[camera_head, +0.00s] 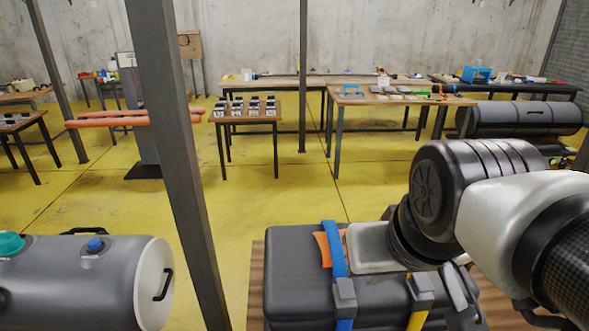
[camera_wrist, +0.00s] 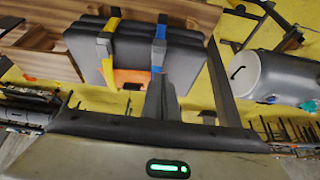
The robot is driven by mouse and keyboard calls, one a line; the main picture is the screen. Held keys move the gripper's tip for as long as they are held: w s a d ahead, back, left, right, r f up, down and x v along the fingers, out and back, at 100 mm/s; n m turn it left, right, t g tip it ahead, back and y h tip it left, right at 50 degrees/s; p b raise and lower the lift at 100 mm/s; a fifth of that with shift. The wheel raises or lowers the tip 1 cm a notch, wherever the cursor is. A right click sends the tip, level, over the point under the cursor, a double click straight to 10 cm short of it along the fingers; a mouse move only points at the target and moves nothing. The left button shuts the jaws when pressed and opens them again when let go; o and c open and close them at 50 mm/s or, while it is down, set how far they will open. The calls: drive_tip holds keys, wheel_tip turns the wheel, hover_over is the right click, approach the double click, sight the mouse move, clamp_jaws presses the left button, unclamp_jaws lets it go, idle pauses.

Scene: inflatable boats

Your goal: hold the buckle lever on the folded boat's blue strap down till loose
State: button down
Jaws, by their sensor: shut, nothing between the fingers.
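The folded boat (camera_head: 290,262) is a dark grey bundle on a wooden table. It also shows in the wrist view (camera_wrist: 185,65). A blue strap (camera_head: 335,255) runs over it, with a grey buckle (camera_head: 344,292) on top. The blue strap (camera_wrist: 162,22) and its buckle (camera_wrist: 158,50) also show in the wrist view. My gripper (camera_wrist: 161,80) is shut and empty, its narrow dark fingers beside the blue strap below the buckle. I cannot tell whether they touch it. In the head view my wrist hides the fingers. The lever's position is unclear.
A yellow strap (camera_head: 418,318) with its own grey buckle (camera_head: 420,288) lies to the right. An orange patch (camera_wrist: 131,78) sits between the straps. Work tables stand behind across open yellow floor.

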drive_tip(key=shift+s+d, duration=0.1)
drive_tip(key=n+g+b, duration=0.6)
drive_tip(key=n+b, duration=0.2)
drive_tip(key=n, duration=1)
hover_over(346, 294)
drive_tip(key=shift+f, duration=1.55)
drive_tip(key=shift+f, duration=0.1)
wheel_tip(346, 294, down, 14)
drive_tip(key=shift+r+b, duration=0.1)
drive_tip(key=shift+b, duration=1.1)
